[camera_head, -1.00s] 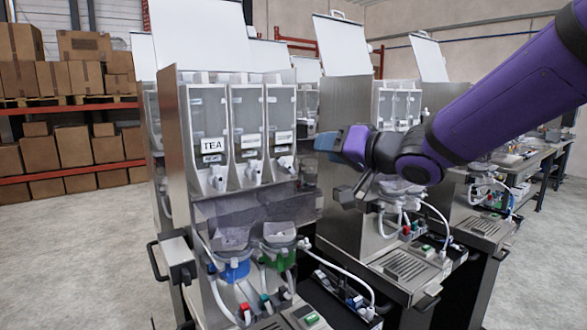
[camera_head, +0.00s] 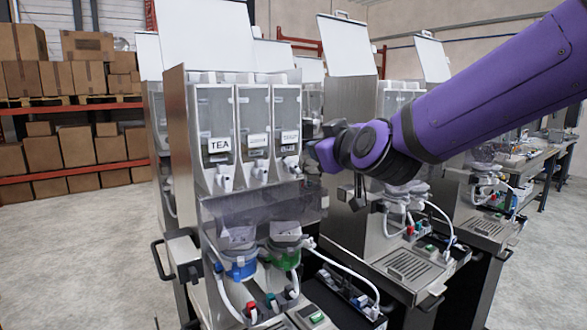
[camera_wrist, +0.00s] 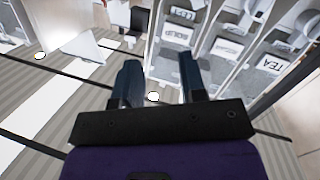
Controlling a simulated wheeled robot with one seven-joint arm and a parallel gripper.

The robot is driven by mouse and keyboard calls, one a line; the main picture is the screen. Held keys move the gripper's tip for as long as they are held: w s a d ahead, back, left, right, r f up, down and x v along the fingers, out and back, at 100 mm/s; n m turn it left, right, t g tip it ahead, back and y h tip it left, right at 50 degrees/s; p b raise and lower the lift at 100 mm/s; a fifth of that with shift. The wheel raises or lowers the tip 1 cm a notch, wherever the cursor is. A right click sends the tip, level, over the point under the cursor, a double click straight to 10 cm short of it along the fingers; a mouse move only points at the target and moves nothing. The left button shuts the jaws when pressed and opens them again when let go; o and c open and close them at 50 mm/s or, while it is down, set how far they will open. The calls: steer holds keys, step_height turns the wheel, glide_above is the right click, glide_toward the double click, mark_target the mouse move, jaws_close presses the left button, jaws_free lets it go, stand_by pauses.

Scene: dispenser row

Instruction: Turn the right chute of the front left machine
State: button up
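The front left machine (camera_head: 182,150) has three clear canisters side by side, the left one labelled TEA. A white chute sits low on the front of each: left (camera_head: 224,178), middle (camera_head: 260,170) and right (camera_head: 291,163). My gripper (camera_head: 308,160) is just right of the right chute, at about its height. Its fingertips are hard to make out in the head view, and I cannot tell whether they touch the chute. In the wrist view my gripper (camera_wrist: 160,82) shows two dark fingers apart with nothing clearly held. The canister labels appear upside down there, to the right of the fingers.
Below the chutes are a clear guard (camera_head: 265,207), a blue cup (camera_head: 240,268) and a green cup (camera_head: 285,258) with hoses. A second machine (camera_head: 345,110) stands close on the right, behind my arm. Boxes (camera_head: 75,147) fill shelves at the back left.

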mark_target(296, 167)
step_height(296, 167, down, 3)
steer(key=s+a+n+g+h, duration=0.1)
steer(key=s+a+n+g, duration=0.1)
steer(key=n, duration=0.2)
steer(key=shift+x, duration=5.35)
steer(key=shift+a, duration=0.15)
steer(key=shift+m, duration=0.3)
steer(key=c, duration=0.6)
